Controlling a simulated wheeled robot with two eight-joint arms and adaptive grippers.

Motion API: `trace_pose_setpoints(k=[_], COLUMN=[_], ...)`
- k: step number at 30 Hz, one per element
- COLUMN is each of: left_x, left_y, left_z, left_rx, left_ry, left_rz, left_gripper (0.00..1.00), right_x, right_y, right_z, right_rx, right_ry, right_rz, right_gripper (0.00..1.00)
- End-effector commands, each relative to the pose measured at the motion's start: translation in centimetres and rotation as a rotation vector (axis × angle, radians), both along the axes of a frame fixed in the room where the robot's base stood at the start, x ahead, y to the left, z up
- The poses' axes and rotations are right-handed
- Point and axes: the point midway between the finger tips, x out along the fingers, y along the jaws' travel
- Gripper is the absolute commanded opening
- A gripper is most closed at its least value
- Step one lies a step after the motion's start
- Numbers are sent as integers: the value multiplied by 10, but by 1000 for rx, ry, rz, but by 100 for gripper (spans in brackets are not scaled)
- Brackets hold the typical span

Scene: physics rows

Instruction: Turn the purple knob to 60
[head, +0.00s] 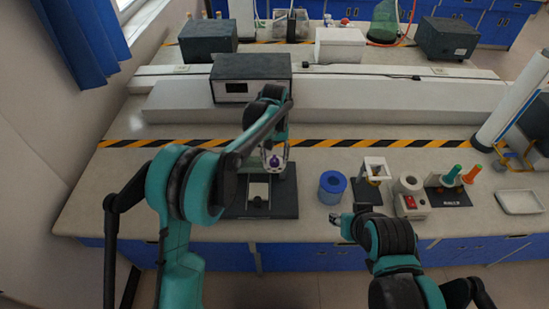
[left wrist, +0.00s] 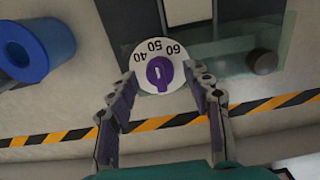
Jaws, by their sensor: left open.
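The purple knob (left wrist: 160,74) sits at the centre of a white round dial (left wrist: 145,52) in the left wrist view, with 40, 50 and 60 printed upside down along its upper edge. A short white mark shows on the knob; I cannot tell which number it points to. In the head view the knob (head: 274,161) is on a dark device (head: 260,208). My left gripper (left wrist: 159,80) is open, its fingertips on either side of the knob and dial; contact is unclear. My right gripper (head: 344,222) is low at the front edge, its opening unclear.
A blue cylinder (head: 332,187) stands right of the device. Further right are a white-framed stand (head: 375,168), a box with a red switch (head: 411,204), a rack with green and orange handles (head: 454,190) and a tray (head: 519,202). A grey box (head: 250,73) stands behind.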

Motion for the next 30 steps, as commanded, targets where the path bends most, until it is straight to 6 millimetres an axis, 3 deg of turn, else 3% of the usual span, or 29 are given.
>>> trace_pose_setpoints(k=[7,8,13,23,30], left_x=[0,0,0,0,0], left_y=[0,0,0,0,0], left_z=[-1,-1,-1,0,0], left_rx=[0,0,0,0,0], left_ry=[0,0,0,0,0], left_rz=[0,0,0,-25,-146], left_gripper=[50,45,0,0,0], right_x=[0,0,0,0,0], right_y=[0,0,0,0,0], right_z=[0,0,0,1,6], right_rx=[0,0,0,0,0], right_ry=[0,0,0,0,0], right_rz=[0,0,0,0,0], right_gripper=[40,40,40,40,40])
